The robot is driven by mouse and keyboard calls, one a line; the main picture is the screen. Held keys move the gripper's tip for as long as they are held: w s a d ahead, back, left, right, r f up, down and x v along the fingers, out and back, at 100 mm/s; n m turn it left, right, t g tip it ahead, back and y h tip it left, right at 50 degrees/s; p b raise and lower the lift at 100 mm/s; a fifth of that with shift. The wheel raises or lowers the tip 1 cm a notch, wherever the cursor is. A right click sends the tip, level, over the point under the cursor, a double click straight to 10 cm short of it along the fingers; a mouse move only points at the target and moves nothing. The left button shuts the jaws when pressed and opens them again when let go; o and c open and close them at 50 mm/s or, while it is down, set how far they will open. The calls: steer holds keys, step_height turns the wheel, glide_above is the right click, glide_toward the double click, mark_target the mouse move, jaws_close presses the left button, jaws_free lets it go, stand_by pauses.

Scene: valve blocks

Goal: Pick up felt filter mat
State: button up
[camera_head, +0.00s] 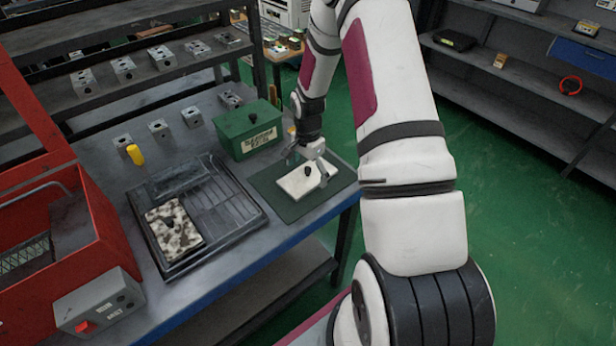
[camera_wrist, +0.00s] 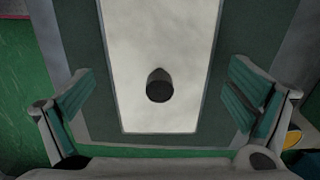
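A pale, off-white rectangular pad with a black knob, which looks like the felt filter mat (camera_head: 297,184), lies on a dark green sheet (camera_head: 268,186) near the bench's right end. It also shows in the wrist view (camera_wrist: 135,60), its knob near the middle and its far end cut off by the frame. My gripper (camera_head: 309,171) is over the pad. In the wrist view my gripper (camera_wrist: 160,90) is open, its green-padded fingers apart on the left and right of the pad with gaps on both sides. Neither finger visibly touches it.
A green lidded box (camera_head: 240,135) stands close behind the sheet. A black tray (camera_head: 235,215) to the left holds a mottled grey-white slab (camera_head: 172,228). A red bin (camera_head: 95,255), a grey switch box (camera_head: 98,305), a yellow item (camera_head: 135,155) and several metal blocks are farther left.

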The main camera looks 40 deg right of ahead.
mark_target(308, 168)
steer(key=c, duration=1)
steer(key=shift+r, duration=0.1)
steer(key=shift+r, duration=0.55)
step_height(308, 168, up, 2)
steer(key=shift+b, duration=0.3)
steer(key=shift+s+a+r, duration=0.15)
steer(key=shift+s+r, duration=0.05)
steer(key=shift+s, duration=0.5)
steer(key=s+a+r, duration=0.1)
steer(key=s+a, duration=0.3)
steer(key=s, duration=1)
steer(key=w+a+r+n, duration=0.2)
steer(key=w+a+n, duration=0.3)
steer(key=w, duration=0.1)
steer(key=w+a+r+n, duration=0.2)
steer(key=w+a+n, duration=0.3)
steer(key=n, duration=0.1)
steer(key=w+a+r+n, duration=0.2)
steer(key=w+a+n, duration=0.3)
steer(key=w, duration=0.1)
steer(key=shift+w+a+n, duration=0.35)
steer(key=shift+a+n, duration=0.05)
